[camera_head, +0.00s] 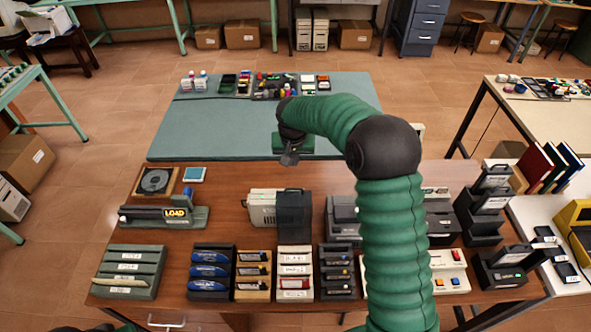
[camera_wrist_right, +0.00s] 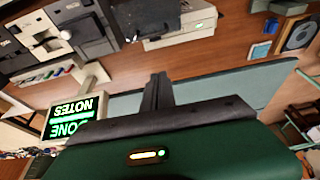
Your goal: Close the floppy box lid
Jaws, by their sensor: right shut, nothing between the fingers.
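A beige box (camera_head: 262,208) with a dark grey part (camera_head: 294,214) on its right side stands mid-table. I take it for the floppy box, but cannot tell for sure how its lid sits. In the right wrist view the beige box (camera_wrist_right: 182,28) is at the top, with the dark part (camera_wrist_right: 141,17) beside it. My right gripper (camera_head: 289,159) is beyond the box, above the table's far edge, apart from it and empty. Its shut fingers (camera_wrist_right: 158,90) show in the wrist view. My left gripper is not in view.
Disk racks (camera_head: 210,271) line the front of the wooden table (camera_head: 235,185). A LOAD device (camera_head: 165,216) stands left, and dark drives (camera_head: 483,206) stand right. Bare wood lies left of the box.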

